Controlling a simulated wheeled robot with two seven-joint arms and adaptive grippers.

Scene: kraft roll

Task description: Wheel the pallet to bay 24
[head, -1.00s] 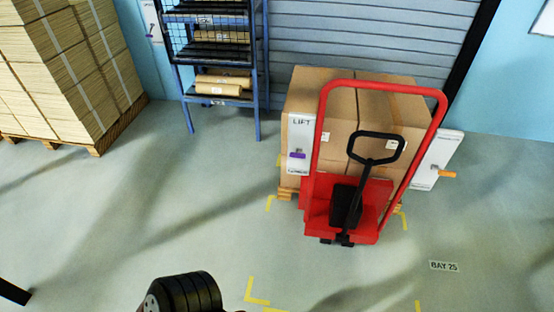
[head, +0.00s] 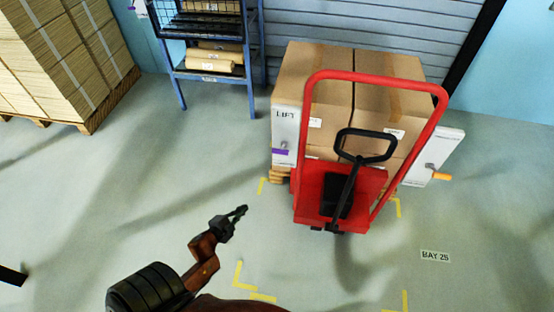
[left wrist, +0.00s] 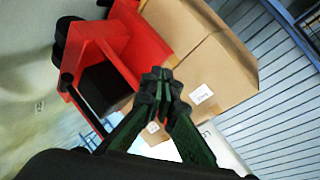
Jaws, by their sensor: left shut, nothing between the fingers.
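The red pallet truck (head: 326,195) stands in front of the roller shutter, with a red hoop frame and a black loop handle (head: 367,146). Brown cartons (head: 390,95) sit on a wooden pallet (head: 281,173) at the truck, its forks hidden. A panel marked LIFT (head: 286,137) with a purple lever is on the left side, and a panel with an orange lever (head: 440,177) is on the right. My left gripper (head: 241,212) is shut and empty, over the floor left of the truck. In the left wrist view its fingertips (left wrist: 160,80) meet before the truck and cartons. My right gripper is out of view.
A BAY 25 floor label (head: 435,256) lies right of the truck. Yellow corner marks (head: 240,276) are on the floor. A blue rack (head: 211,65) with rolls and a pallet stack of sheets (head: 60,60) stand at the back left.

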